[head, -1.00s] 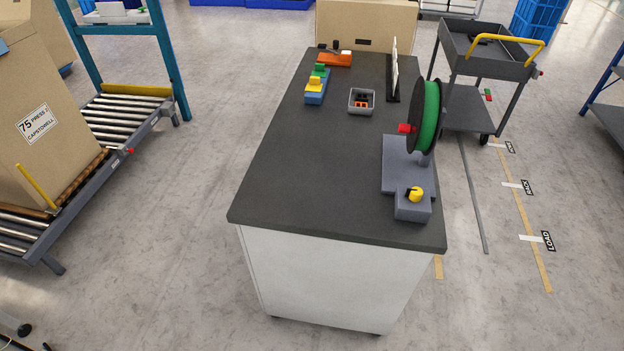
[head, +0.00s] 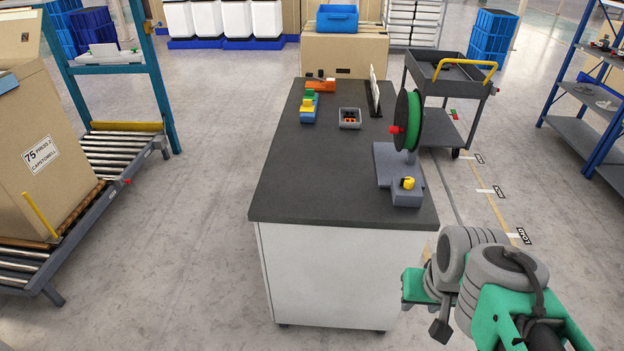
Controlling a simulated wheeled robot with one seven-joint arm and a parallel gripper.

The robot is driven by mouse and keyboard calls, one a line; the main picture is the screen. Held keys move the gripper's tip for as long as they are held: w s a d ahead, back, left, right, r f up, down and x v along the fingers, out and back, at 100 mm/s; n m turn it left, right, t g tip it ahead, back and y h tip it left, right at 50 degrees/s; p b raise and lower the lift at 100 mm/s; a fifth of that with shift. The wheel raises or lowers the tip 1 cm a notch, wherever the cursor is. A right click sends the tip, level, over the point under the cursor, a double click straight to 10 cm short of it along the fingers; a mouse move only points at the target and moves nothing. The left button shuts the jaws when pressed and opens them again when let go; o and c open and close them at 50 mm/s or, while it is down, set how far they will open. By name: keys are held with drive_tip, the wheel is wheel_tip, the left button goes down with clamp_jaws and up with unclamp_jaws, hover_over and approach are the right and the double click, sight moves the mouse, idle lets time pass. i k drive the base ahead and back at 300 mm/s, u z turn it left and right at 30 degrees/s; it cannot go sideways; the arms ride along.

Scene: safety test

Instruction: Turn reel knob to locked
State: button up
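The yellow knob (head: 407,183) sits on the low front block of the grey-blue reel stand (head: 388,160), near the right edge of the dark-topped bench (head: 320,185). It is too small to tell which setting it points to. The reel (head: 414,122), green with black flanges, stands upright above the stand, with a red piece (head: 396,130) at its hub. My arm, green and grey, is at the lower right, in front of the bench's right side and apart from the knob. My gripper (head: 440,328) is hard to make out; its fingers are not clear.
The bench also holds colored blocks (head: 308,108), a small grey bin (head: 350,118) and an upright panel (head: 374,92). A grey cart (head: 443,92) stands behind right. A roller conveyor with a large carton (head: 38,150) is at left. The floor between conveyor and bench is clear.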

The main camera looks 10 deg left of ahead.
sight(408, 182)
drive_tip(key=u, duration=0.7)
drive_tip(key=i, duration=1)
drive_tip(key=z, duration=0.05)
